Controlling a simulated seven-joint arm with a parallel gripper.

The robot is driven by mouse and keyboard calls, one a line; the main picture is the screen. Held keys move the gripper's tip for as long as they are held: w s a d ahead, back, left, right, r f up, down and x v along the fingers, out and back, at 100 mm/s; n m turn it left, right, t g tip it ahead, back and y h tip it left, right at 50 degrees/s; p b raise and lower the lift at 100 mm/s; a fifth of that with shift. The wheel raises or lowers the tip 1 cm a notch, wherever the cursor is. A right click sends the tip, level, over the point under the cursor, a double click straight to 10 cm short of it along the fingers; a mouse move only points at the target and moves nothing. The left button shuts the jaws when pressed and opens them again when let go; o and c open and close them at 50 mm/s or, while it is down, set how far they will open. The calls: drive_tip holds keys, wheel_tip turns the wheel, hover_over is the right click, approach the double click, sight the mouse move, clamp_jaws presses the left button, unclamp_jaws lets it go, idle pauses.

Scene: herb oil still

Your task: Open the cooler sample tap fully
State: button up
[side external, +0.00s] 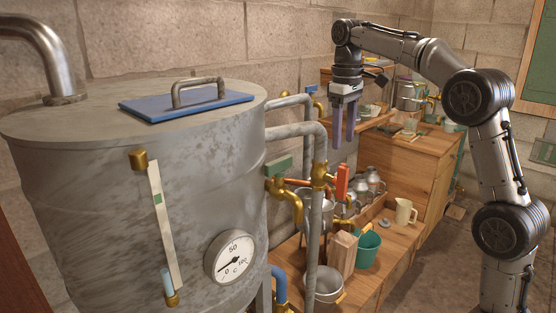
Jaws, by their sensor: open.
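Several brass taps show by the pipes right of a big grey metal tank (150,180); I cannot tell which is the cooler sample tap. One brass tap (290,200) with a green handle (278,167) sticks out beside the tank. A red upright handle (342,182) sits on brass fittings just right of the vertical pipes. A small blue handle (284,91) shows higher up, behind the pipes. My gripper (343,144) points down, open and empty.
Grey vertical pipes (317,230) stand left of my gripper. A wooden cabinet (425,165) stands behind.

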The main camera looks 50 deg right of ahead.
drive_tip(key=a+f+n+y, duration=0.1)
drive_tip(key=a+f+y, duration=0.3)
drive_tip(key=a+y, duration=0.3)
drive_tip(key=m+t+y, duration=0.6)
drive_tip(key=m+t, duration=0.4)
drive_tip(key=t, duration=0.3)
approach(284, 165)
drive_tip(key=x, duration=0.9)
drive_tip(key=shift+w+a, duration=0.15)
clamp_jaws()
